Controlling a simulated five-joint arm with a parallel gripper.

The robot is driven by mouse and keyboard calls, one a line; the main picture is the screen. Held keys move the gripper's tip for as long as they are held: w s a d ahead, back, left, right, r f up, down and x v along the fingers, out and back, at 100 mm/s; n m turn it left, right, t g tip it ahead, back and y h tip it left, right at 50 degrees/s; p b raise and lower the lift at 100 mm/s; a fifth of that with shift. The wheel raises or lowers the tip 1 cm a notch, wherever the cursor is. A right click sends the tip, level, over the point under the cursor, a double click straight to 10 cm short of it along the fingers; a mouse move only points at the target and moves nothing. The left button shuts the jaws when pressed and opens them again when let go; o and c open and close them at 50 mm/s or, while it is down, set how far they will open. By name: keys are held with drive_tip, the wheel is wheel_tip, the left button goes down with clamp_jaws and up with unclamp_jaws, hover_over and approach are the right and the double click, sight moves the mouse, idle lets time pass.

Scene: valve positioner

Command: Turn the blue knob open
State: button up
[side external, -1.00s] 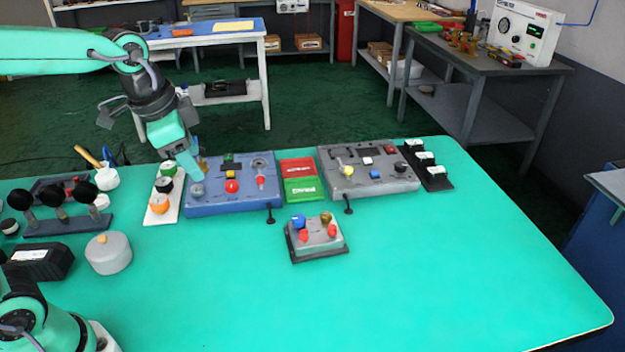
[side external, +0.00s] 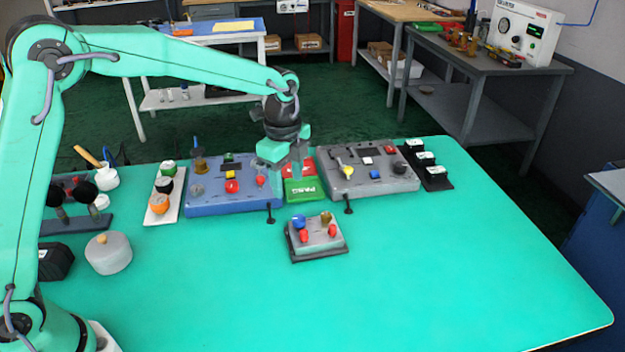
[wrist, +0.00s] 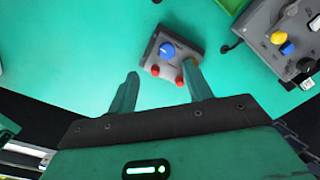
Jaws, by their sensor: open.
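The blue knob (side external: 298,222) is on top of a small grey box (side external: 320,237) on the green table, at the box's left rear in the side view. The same box carries a brass-coloured knob (side external: 326,217) and two red knobs. In the wrist view the blue knob (wrist: 167,50) has a pale mark and shows beyond the gap between my fingertips. My gripper (side external: 290,174) is open and empty, above and behind the box, apart from the knob. In the wrist view its right finger (wrist: 197,82) partly covers the brass-coloured knob.
A blue control panel (side external: 215,205) stands left of my gripper and a grey panel (side external: 385,187) right. Red and green blocks (side external: 303,193) lie between them. Two small black levers (side external: 270,213) stand near the panels' front edges. The table front and right are clear.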

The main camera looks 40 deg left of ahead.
sight(298, 217)
drive_tip(key=shift+w+d+f+m, duration=0.35)
drive_tip(key=shift+w+f+m, duration=0.05)
drive_tip(key=shift+f, duration=0.3)
drive_tip(key=shift+w+d+f+m, duration=0.35)
drive_tip(key=shift+w+f+m, duration=0.05)
drive_tip(key=shift+f, duration=0.3)
drive_tip(key=shift+f, duration=0.1)
drive_tip(key=shift+f, duration=3.8)
drive_tip(key=c, duration=1)
drive_tip(key=shift+o, duration=0.2)
